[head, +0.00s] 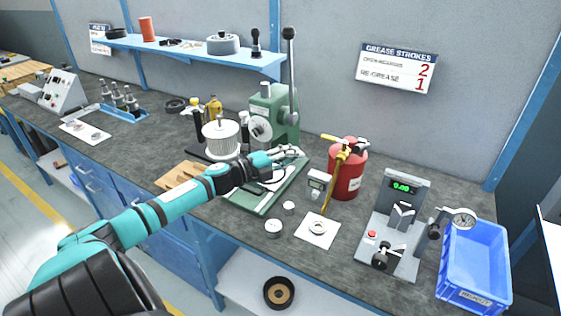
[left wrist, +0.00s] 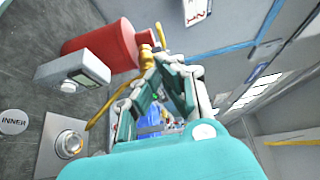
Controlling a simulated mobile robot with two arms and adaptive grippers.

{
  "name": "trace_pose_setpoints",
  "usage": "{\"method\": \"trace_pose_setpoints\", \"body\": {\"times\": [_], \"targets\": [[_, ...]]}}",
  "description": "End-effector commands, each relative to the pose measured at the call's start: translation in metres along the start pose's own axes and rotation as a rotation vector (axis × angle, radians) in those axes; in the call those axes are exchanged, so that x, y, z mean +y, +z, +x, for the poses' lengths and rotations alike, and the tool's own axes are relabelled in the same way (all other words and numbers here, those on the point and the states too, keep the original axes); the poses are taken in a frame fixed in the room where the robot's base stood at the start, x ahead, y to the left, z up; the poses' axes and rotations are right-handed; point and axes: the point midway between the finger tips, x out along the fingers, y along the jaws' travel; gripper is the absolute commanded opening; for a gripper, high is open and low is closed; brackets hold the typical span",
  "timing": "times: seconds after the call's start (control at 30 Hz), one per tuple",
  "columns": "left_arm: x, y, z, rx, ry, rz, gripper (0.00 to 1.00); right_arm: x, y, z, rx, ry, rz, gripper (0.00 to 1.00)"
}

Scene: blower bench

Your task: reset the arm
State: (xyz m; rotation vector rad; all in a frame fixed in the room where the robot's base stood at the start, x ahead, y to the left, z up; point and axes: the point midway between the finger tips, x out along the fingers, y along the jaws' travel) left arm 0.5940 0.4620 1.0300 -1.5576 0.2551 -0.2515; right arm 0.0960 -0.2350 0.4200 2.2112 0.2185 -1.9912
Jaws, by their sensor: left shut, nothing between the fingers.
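My left arm reaches in from the lower left in the head view. Its gripper (head: 298,153) is above the bench, in front of the green press (head: 272,108) and left of the red fire extinguisher (head: 348,170). The left wrist view shows the gripper (left wrist: 158,58) with its fingers drawn together and nothing held. The extinguisher (left wrist: 98,47) lies beyond the fingers there. Part of the press base is hidden under my arm. My right gripper is in neither view.
The workbench (head: 340,262) carries a grey gauge stand (head: 395,240), a blue bin (head: 478,262), a small digital meter (head: 318,181), a ring on white paper (head: 317,229) and a white finned cylinder (head: 221,138). A wall shelf (head: 180,50) hangs behind. Bare bench shows at front centre.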

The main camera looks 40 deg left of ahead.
Motion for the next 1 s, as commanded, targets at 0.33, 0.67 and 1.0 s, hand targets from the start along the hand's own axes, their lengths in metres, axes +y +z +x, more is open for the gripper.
{"method": "trace_pose_setpoints", "body": {"times": [0.33,0.67,1.0], "targets": [[0.000,0.007,-0.034,0.001,0.001,0.000,0.00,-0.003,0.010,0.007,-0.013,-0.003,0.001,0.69],[0.005,0.004,-0.035,-0.012,0.001,-0.020,0.00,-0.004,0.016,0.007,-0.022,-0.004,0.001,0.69],[0.115,-0.074,-0.053,-0.407,0.129,-0.525,0.00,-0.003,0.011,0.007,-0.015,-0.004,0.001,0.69]]}}
